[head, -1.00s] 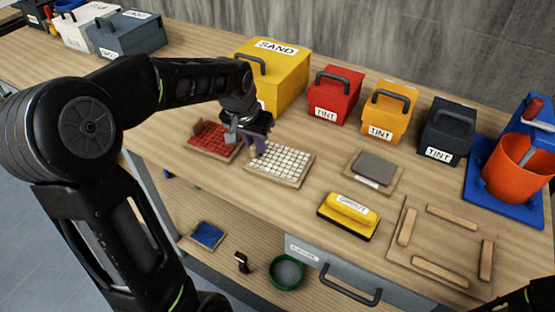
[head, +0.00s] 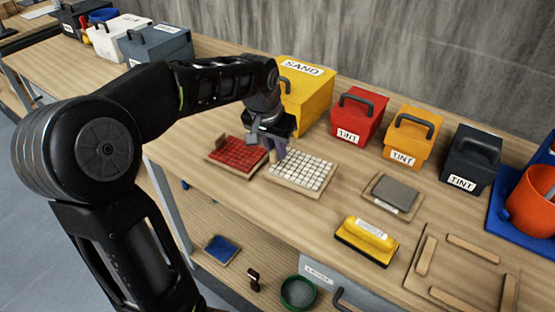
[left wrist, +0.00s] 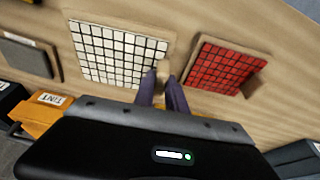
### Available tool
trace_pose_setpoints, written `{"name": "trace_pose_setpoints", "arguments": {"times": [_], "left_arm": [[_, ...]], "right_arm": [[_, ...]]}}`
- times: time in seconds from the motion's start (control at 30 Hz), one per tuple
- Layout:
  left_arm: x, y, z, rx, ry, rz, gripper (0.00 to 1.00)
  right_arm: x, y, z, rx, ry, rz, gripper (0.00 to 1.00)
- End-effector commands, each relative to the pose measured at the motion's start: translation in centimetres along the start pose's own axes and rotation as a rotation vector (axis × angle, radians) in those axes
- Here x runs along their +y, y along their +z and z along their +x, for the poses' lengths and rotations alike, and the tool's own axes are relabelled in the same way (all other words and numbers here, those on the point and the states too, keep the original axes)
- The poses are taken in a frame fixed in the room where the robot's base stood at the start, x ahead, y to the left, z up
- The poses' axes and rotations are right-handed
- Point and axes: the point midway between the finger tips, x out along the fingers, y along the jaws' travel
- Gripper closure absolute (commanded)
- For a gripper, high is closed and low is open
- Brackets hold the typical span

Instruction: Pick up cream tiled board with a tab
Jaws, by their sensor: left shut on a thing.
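The cream tiled board (head: 302,170) is a wooden board with a grid of cream tiles, on the workbench. It also shows in the left wrist view (left wrist: 118,55). Its small wooden tab (left wrist: 163,70) is at the edge facing the red board, between the purple fingers of my left gripper (left wrist: 162,84). My left gripper (head: 277,152) reaches down over the board's left end and is shut on the tab. The board looks flat on or very near the bench; I see no clear gap under it. My right gripper is out of view.
A red tiled board (head: 237,155) lies just left. A yellow SAND box (head: 305,100) and red (head: 357,115), orange (head: 410,138) and dark (head: 468,160) TINT boxes stand behind. A grey block (head: 394,191), a yellow float (head: 367,238) and a wooden frame (head: 425,255) are right.

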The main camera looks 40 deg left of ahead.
Motion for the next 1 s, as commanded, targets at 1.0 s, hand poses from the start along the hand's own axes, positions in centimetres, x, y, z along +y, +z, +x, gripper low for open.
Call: {"name": "trace_pose_setpoints", "arguments": {"times": [1.0], "left_arm": [[0.0,-1.7,-5.5,0.001,0.000,0.000,1.00]], "right_arm": [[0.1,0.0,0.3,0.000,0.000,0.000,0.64]]}}
